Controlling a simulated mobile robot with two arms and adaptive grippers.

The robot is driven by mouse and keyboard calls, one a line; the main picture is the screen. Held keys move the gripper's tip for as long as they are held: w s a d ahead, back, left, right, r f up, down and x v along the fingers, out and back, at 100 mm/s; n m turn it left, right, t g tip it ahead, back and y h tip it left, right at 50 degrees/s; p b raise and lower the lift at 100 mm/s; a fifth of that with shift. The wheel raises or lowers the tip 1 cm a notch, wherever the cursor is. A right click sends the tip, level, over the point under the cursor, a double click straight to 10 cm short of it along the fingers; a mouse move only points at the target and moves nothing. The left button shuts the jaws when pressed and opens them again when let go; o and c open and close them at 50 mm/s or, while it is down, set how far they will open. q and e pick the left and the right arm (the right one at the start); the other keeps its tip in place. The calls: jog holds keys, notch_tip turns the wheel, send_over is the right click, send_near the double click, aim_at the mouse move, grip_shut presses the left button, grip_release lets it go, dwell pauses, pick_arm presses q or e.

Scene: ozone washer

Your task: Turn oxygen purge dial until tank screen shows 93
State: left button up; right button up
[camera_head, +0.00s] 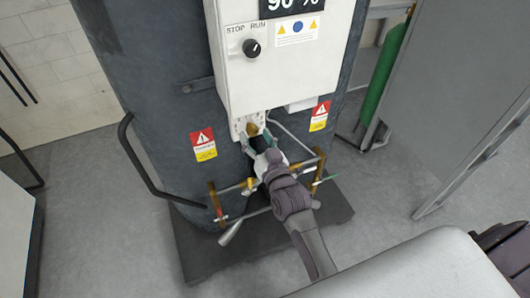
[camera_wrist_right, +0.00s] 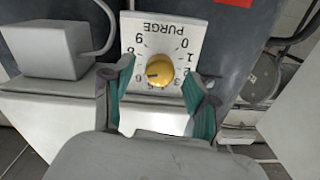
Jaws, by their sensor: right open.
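The oxygen purge dial is a round yellow knob (camera_wrist_right: 158,70) on a white plate (camera_wrist_right: 190,35) marked PURGE with numbers around it. In the head view the knob (camera_head: 252,129) sits below the white control box. The tank screen (camera_head: 292,5) at the top edge reads "90 %", its top cut off. My right gripper (camera_head: 262,143) is just in front of the knob. In the wrist view its green-padded fingers (camera_wrist_right: 160,95) are open on either side of the knob, with gaps showing between pads and knob. My left gripper is not in view.
The control box (camera_head: 285,75) with a black STOP/RUN switch (camera_head: 252,48) is on the grey tank (camera_head: 150,80). Brass pipes and valves (camera_head: 240,187) run below the knob, close to my right arm. A curved black handle (camera_head: 140,165) is at left, a green cylinder (camera_head: 388,75) at right.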

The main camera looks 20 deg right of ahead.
jog(key=s, duration=1)
jog(key=shift+d, duration=0.15)
jog(key=shift+w, duration=0.1)
jog(key=s+a+f+n+g+b, duration=0.1)
jog(key=s+f+g, duration=0.2)
jog(key=f, duration=0.9)
jog(key=s+a+f+n+g+y, duration=0.1)
jog(key=s+f+g, duration=0.25)
jog(key=f, duration=0.85)
jog(key=s+f+n+g+b, duration=0.15)
jog(key=s+f, duration=0.25)
jog(key=f, duration=0.7)
jog(key=s+d+f+g, duration=0.2)
jog(key=s+f+g, duration=0.1)
jog(key=s+f, duration=0.4)
jog(key=s+d+f+g+h+b, duration=0.1)
jog(key=s+d+f+g, duration=0.2)
jog(key=s+f, duration=0.4)
jog(key=s+d+f+g, duration=0.3)
jog(key=s+f, duration=0.4)
jog(key=s, duration=0.7)
jog(key=shift+s+n+h, duration=0.15)
jog(key=shift+n+h, duration=0.15)
jog(key=shift+n, duration=0.05)
jog(key=shift+r, duration=0.1)
